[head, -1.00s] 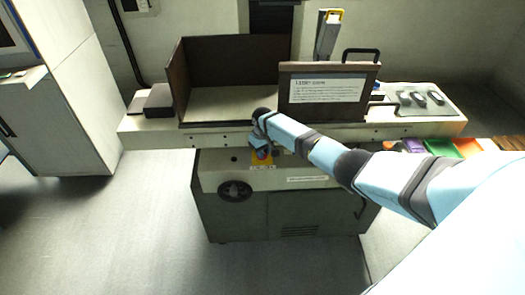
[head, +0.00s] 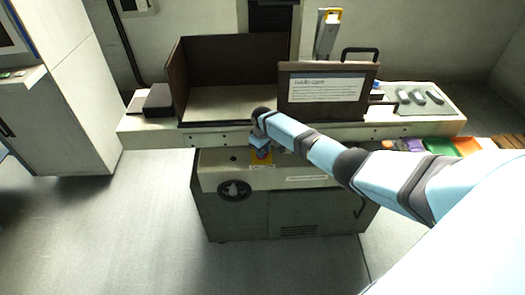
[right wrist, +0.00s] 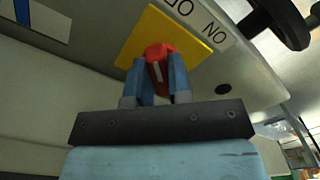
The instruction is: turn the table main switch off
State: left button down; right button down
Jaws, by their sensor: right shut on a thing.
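The table main switch is a red knob (right wrist: 157,62) with a white mark, on a yellow plate (right wrist: 140,32). It sits on the front of the grey cabinet under the worktable. My right gripper (right wrist: 158,78) is shut on the red knob, with one blue finger on each side of it. The knob's white mark runs nearly upright in the right wrist view. In the head view my right gripper (head: 262,153) covers most of the switch, and the yellow plate (head: 262,165) shows below it. My left gripper is not in view.
A white label with ON lettering (right wrist: 214,32) borders the yellow plate. A black handwheel (head: 234,190) is left of the switch on the cabinet. A sign board (head: 322,90) and a brown-walled enclosure (head: 232,55) stand on the table above. Floor at left is clear.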

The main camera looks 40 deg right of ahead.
jog(key=c, duration=1)
grip_release()
jog(key=shift+c, duration=0.2)
jog(key=shift+r, duration=0.15)
notch_tip(320, 180, up, 14)
jog(key=shift+p, duration=0.3)
jog(key=shift+f, duration=0.2)
jog(key=s+a+f+n+t+y+p, duration=0.15)
jog(key=s+a+f+t, duration=0.25)
jog(key=s+a+f, duration=1.1)
jog(key=s+a+r+t+p, duration=0.1)
jog(key=s+a+r+t, duration=0.1)
jog(key=s, duration=0.5)
jog(key=s+a+r+m+t+y+p, duration=0.1)
jog(key=s+a+r+t, duration=0.1)
jog(key=s, duration=0.6)
jog(key=s+a+r+t, duration=0.3)
jog(key=s+a, duration=0.2)
jog(key=s, duration=0.2)
jog(key=shift+s+a+r+y+p, duration=0.2)
jog(key=shift+s+r+y+p, duration=0.05)
jog(key=shift+y+p, duration=0.15)
